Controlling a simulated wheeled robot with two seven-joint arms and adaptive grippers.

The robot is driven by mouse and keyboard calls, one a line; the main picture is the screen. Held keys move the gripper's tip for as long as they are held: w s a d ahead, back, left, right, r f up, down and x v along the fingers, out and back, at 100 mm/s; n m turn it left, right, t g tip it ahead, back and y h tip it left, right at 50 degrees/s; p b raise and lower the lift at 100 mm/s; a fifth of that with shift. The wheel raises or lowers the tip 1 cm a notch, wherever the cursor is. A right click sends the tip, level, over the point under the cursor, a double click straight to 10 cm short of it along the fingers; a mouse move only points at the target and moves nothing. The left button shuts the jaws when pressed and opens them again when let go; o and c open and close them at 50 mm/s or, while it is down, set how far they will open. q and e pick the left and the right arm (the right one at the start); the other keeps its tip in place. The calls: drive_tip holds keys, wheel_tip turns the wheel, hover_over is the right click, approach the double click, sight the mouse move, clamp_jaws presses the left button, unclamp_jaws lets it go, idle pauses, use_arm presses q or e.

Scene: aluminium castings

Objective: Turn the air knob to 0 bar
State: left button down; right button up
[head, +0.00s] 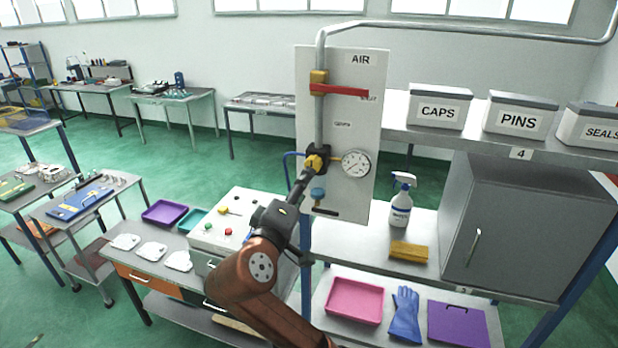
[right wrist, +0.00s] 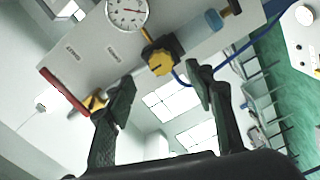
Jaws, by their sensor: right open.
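The air knob (head: 315,163) is a yellow knob on the white AIR panel (head: 358,95), left of the round pressure gauge (head: 356,163). In the right wrist view the yellow knob (right wrist: 160,63) shows ahead of and between the fingertips. The gauge (right wrist: 127,12) is partly cut off there, and its needle is too small to read. My right gripper (head: 303,179) is just in front of the knob in the head view. Its two dark fingers (right wrist: 160,84) are apart with nothing seen between them. Whether a fingertip touches the knob is unclear. My left gripper is not in view.
A red lever (head: 340,91) sits above the knob on the panel, and a blue-capped part (head: 318,193) sits below it. A control box (head: 226,222) stands at lower left. The shelf (head: 345,240) at right holds a spray bottle (head: 401,205) and a grey cabinet (head: 520,225).

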drive_tip(key=shift+v, duration=1.4)
